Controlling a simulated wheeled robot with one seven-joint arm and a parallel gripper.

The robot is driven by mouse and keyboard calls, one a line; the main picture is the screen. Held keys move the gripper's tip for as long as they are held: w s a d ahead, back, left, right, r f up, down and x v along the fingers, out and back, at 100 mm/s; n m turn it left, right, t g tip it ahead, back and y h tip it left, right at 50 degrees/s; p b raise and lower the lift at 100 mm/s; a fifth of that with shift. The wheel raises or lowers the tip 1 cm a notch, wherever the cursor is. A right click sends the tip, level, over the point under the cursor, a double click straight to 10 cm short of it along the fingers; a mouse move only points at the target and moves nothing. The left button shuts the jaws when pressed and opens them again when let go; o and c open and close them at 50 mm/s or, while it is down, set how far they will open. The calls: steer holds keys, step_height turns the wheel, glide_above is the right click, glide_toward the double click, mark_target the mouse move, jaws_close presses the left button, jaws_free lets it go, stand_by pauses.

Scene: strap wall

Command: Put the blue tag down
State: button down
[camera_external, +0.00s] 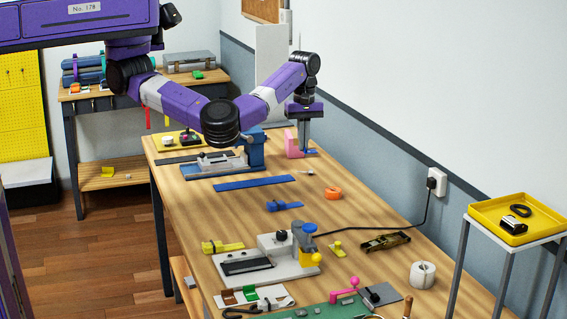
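My gripper (306,147) points down over the far right part of the workbench, just right of a pink block-like piece (292,146). Its fingers look thin and close together, and the view is too small to show whether they are apart. A tiny blue patch (312,151) shows at the fingertips; it may be the blue tag, but I cannot tell whether it is held or lies on the bench. Other blue things on the bench are a long flat blue strap (255,183) and a small blue piece with a buckle-like end (282,206).
A blue vise (254,148) stands left of my gripper. An orange roll (333,193) lies nearer, and a grey press (285,256) stands mid-bench. A yellow tray (487,205) stands on a side table at right. Bare wood shows around the orange roll.

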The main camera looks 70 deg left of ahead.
steer(key=s+a+n+p, duration=0.1)
steer(key=s+a+n, duration=0.1)
steer(key=a+n, duration=0.8)
steer(key=n, duration=0.9)
glide_above(274, 194)
step_height(274, 194, down, 20)
steer(key=shift+s+d+p, duration=0.15)
steer(key=shift+p, duration=0.85)
steer(key=shift+f, duration=0.15)
steer(key=shift+f, duration=0.1)
steer(key=c, duration=2.1)
jaws_free()
steer(key=shift+f, duration=0.1)
steer(key=o, duration=0.4)
